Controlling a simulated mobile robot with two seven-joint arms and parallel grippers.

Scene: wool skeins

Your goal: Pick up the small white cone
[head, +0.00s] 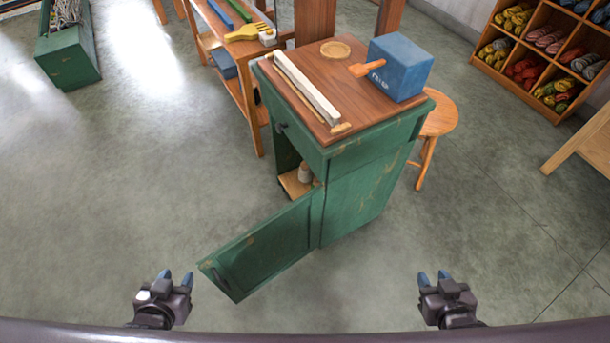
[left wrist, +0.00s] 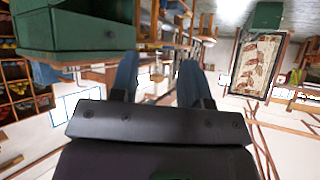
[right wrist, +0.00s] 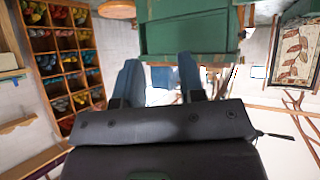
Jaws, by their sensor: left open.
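A small whitish object (head: 304,173), seemingly the small white cone, stands on a wooden shelf (head: 292,186) inside the green cabinet (head: 359,190). The cabinet's door (head: 265,250) hangs open toward me, and the cabinet front partly hides the inside. My left gripper (head: 176,277) is open and empty, low at the left, in front of the door and well apart from the object. In the left wrist view its two fingers (left wrist: 157,82) stand apart. My right gripper (head: 433,277) is open and empty at the lower right; its fingers (right wrist: 160,82) show apart.
On the cabinet top are a blue box (head: 401,68), a long pale bar (head: 306,86) and a round wooden disc (head: 335,49). A stool (head: 438,118) stands behind right. A wool rack (head: 548,45) is at the far right. The floor around the door is clear.

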